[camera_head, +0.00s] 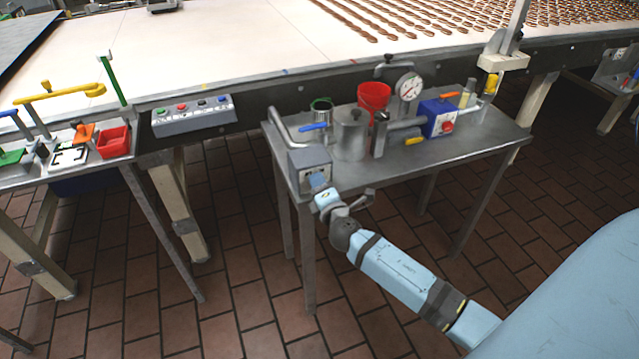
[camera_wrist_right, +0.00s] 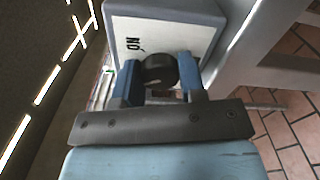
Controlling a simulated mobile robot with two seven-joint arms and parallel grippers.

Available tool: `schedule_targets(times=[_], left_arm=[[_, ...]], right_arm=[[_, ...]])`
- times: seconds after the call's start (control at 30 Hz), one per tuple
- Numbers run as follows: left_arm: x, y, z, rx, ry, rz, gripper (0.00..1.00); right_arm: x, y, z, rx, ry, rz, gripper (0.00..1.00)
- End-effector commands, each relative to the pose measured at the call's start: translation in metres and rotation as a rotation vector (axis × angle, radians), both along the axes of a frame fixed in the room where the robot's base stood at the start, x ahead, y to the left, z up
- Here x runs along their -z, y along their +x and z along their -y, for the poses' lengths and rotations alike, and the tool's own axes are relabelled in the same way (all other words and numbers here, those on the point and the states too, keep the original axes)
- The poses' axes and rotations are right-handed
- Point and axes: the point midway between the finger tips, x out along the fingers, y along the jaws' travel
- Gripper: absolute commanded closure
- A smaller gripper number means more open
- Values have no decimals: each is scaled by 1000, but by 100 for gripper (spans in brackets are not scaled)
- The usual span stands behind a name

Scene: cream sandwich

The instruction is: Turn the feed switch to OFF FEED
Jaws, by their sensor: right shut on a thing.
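The feed switch is a grey box (camera_head: 311,166) at the front left corner of the metal side table, and it also shows in the right wrist view (camera_wrist_right: 190,28). Its round black knob (camera_wrist_right: 158,70) sits on the pale front face, with part of a label readable beside it. My right gripper (camera_wrist_right: 160,82) has its two blue fingers on either side of the knob and is shut on it. In the head view my right gripper (camera_head: 322,188) is at the front of the box and hides the knob. My left gripper is not in view.
The side table (camera_head: 470,150) also carries a steel pot (camera_head: 352,135), a red bucket (camera_head: 373,97), a dial gauge (camera_head: 409,88) and a blue box (camera_head: 438,118). A button panel (camera_head: 194,115) is left, beside the conveyor (camera_head: 220,45). Tiled floor lies open in front.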

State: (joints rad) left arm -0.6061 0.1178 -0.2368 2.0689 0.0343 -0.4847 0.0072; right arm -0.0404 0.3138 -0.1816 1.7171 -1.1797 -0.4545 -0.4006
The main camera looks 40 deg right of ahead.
Motion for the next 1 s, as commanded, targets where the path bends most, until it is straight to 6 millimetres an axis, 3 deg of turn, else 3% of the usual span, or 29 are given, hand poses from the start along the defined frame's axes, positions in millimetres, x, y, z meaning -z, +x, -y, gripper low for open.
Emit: schedule_targets(times=[0.3, 0.83, 0.87, 0.93, 1.0], left_arm=[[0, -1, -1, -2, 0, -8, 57], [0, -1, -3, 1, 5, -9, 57], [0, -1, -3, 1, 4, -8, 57], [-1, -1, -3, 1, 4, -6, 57], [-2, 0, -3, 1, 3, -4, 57]], right_arm=[[0, 0, 0, -1, -109, -27, 86], [1, 0, 0, -1, -127, -32, 86], [1, 0, 0, -1, -127, -32, 56], [1, 0, 0, -1, -127, -32, 40], [1, 0, 0, 0, -127, -32, 37]])
